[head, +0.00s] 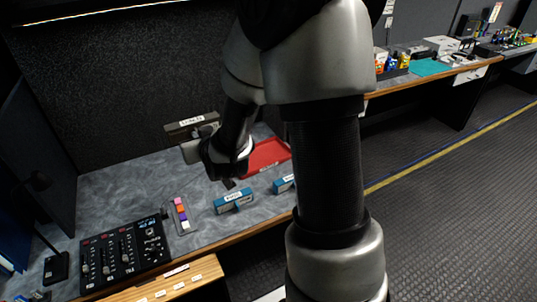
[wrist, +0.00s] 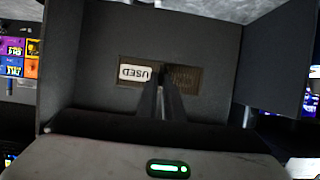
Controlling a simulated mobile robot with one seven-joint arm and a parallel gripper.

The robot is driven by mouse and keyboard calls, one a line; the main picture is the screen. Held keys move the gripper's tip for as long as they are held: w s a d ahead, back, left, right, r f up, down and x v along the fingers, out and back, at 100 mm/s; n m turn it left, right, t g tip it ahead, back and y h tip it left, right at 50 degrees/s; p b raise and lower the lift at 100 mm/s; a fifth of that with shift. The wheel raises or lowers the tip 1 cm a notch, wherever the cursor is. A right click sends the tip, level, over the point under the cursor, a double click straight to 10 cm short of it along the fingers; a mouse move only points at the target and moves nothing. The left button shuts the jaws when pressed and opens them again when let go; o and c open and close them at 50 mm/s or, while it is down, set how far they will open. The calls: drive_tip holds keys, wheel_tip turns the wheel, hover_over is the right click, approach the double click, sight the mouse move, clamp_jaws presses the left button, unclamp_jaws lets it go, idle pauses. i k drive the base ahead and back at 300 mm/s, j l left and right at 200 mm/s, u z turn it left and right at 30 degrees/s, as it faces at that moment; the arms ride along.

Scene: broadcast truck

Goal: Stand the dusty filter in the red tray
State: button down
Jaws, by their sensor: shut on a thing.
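The dusty filter (head: 178,130) is a dark brown-grey slab with a white label, at the back of the desk left of the red tray. In the wrist view its brown face (wrist: 187,76) bears an upside-down label reading USED. My gripper (wrist: 167,85) is shut on it; both fingers meet at the filter beside the label. In the head view my gripper (head: 196,141) is just in front of the filter and partly hides it. The red tray (head: 268,155) lies on the desk to the right, partly behind my arm. The filter is outside it.
Two blue labelled boxes (head: 233,201) (head: 283,184) stand in front of the tray. A strip of coloured blocks (head: 181,215) and a black mixer (head: 124,254) lie front left. Dark walls (head: 115,90) close off the back. Bare grey desk (head: 125,190) shows on the left.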

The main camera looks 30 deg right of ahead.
sight(252, 166)
drive_tip(key=i+l, duration=0.15)
drive_tip(key=l, duration=0.25)
drive_tip(key=i+l, duration=0.2)
drive_tip(key=l, duration=0.2)
drive_tip(key=i+l, duration=0.15)
drive_tip(key=l, duration=0.25)
drive_tip(key=i+l, duration=0.15)
drive_tip(key=l, duration=0.25)
